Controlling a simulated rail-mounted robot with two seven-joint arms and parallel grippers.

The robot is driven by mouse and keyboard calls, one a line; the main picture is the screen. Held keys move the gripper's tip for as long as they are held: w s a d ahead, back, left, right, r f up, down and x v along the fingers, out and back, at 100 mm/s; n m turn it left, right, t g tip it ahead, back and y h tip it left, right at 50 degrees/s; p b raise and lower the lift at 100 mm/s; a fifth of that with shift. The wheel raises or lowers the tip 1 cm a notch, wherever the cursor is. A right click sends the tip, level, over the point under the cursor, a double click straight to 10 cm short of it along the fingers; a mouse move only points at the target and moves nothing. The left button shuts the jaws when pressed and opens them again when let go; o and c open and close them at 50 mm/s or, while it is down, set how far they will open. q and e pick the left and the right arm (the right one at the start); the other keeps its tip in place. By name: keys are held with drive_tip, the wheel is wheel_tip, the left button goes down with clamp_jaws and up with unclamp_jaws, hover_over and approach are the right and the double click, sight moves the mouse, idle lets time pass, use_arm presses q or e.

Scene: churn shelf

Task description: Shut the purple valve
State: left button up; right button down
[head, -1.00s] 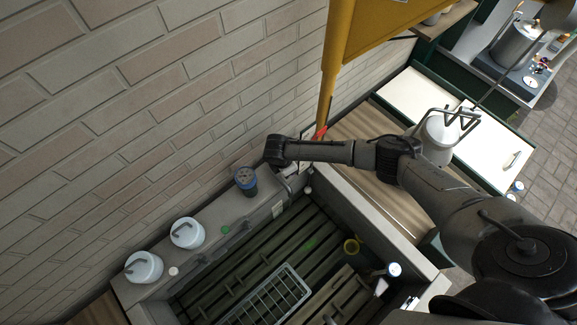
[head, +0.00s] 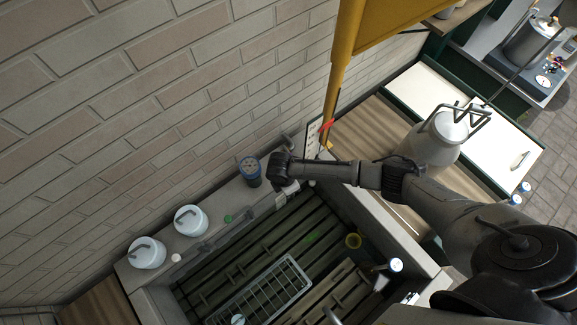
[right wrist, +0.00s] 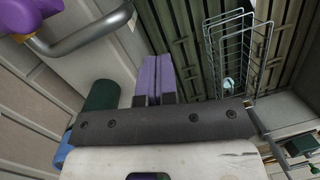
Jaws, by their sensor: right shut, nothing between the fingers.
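A purple handle (right wrist: 35,22), which I take to be the purple valve, shows at the top left of the right wrist view. It adjoins a bent grey metal bar (right wrist: 90,38) and is cut off by the frame edge. I cannot make it out in the head view. My right gripper (right wrist: 156,75) has two purple fingers side by side, shut and empty. The fingers are apart from the handle, to its right in the picture. In the head view my right gripper end (head: 290,187) is over the trough's back ledge, beside a blue-topped cup. My left gripper is not in view.
The trough has a slatted floor with a wire rack (head: 262,290). Two white lidded pots (head: 190,221) and the blue-topped cup (head: 251,171) stand on the ledge against the brick wall. A yellow post (head: 337,85) and a grey churn (head: 430,145) are to the right.

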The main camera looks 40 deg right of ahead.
drive_tip(key=w+r+m+t+h+b, duration=0.25)
drive_tip(key=w+r+m+t, duration=0.3)
drive_tip(key=m, duration=0.45)
drive_tip(key=d+f+m, duration=0.1)
drive_tip(key=f+m, duration=0.1)
drive_tip(key=w+d+f+m+h, duration=0.1)
drive_tip(key=d+m, duration=0.1)
drive_tip(key=m, duration=0.1)
drive_tip(key=w+d+f+m+p, duration=0.1)
drive_tip(key=d+f+m, duration=0.1)
drive_tip(key=m, duration=0.1)
drive_tip(key=shift+w+f+h, duration=0.25)
drive_tip(key=shift+f, duration=0.1)
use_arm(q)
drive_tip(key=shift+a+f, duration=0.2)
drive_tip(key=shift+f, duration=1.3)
use_arm(e)
drive_tip(key=shift+w+d+f, duration=0.2)
drive_tip(key=shift+d+f, duration=0.15)
drive_tip(key=shift+f, duration=0.2)
